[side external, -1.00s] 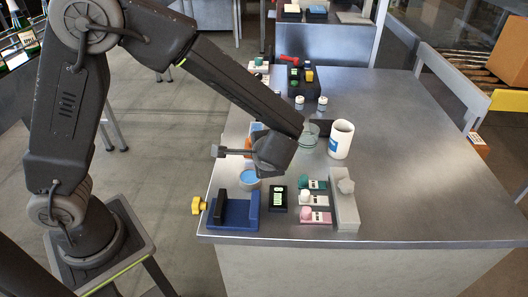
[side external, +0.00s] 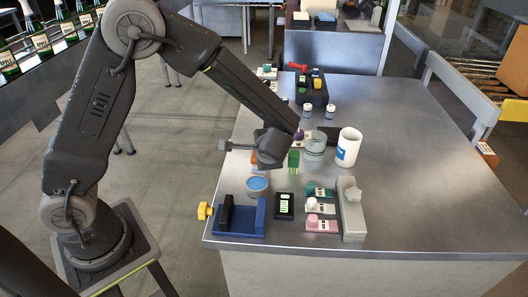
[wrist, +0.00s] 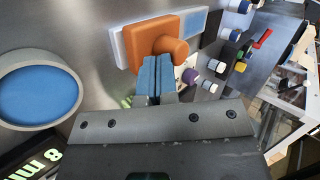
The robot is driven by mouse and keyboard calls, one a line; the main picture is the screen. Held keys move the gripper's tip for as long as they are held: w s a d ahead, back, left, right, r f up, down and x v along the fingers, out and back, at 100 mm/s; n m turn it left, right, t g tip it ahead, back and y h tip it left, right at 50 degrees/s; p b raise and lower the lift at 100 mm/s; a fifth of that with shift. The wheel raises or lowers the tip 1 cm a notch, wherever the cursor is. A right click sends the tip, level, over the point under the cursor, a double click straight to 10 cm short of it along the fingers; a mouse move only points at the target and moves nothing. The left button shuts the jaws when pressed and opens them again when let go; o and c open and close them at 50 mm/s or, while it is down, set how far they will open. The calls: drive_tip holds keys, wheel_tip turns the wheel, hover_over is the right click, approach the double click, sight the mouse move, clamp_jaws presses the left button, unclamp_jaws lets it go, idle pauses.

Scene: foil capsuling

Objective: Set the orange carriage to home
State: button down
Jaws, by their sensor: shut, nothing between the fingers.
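The orange carriage (wrist: 158,45) is a rounded block with a knob, on a white plate with a blue face (wrist: 189,28), near the top of the wrist view. In the side view only a sliver of orange (side external: 255,158) shows behind my gripper (side external: 268,164). My gripper (wrist: 158,62) is shut and empty, its two blue fingers together. The fingertips overlap the near edge of the carriage in the wrist view; I cannot tell whether they touch it. The fingers cover part of the plate, and any home mark is not readable.
A round dish with a blue top (wrist: 40,90) is left of my fingers. A blue cradle (side external: 240,220), a green-lit display (side external: 285,206), a glass bowl (side external: 314,148) and a white mug (side external: 348,147) stand nearby. The table's right side is clear.

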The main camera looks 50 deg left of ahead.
drive_tip(key=w+a, duration=0.7)
drive_tip(key=shift+w+a, duration=0.35)
drive_tip(key=shift+a, duration=0.05)
drive_tip(key=shift+s+d, duration=0.2)
drive_tip(key=shift+d, duration=0.25)
drive_tip(key=s+d, duration=0.1)
drive_tip(key=d, duration=0.2)
drive_tip(key=shift+s, duration=0.35)
drive_tip(key=v, duration=1)
drive_tip(key=shift+s+a+r, duration=0.1)
drive_tip(key=s+r+n+h, duration=0.3)
drive_tip(key=s+r+h, duration=0.1)
drive_tip(key=s, duration=0.8)
drive_tip(key=s+r+n+h, duration=0.3)
drive_tip(key=s+r, duration=0.3)
drive_tip(key=s, duration=0.5)
drive_tip(key=shift+s+d+r+t+h, duration=0.2)
drive_tip(key=shift+s+r+t+h, duration=0.2)
drive_tip(key=shift+h, duration=0.2)
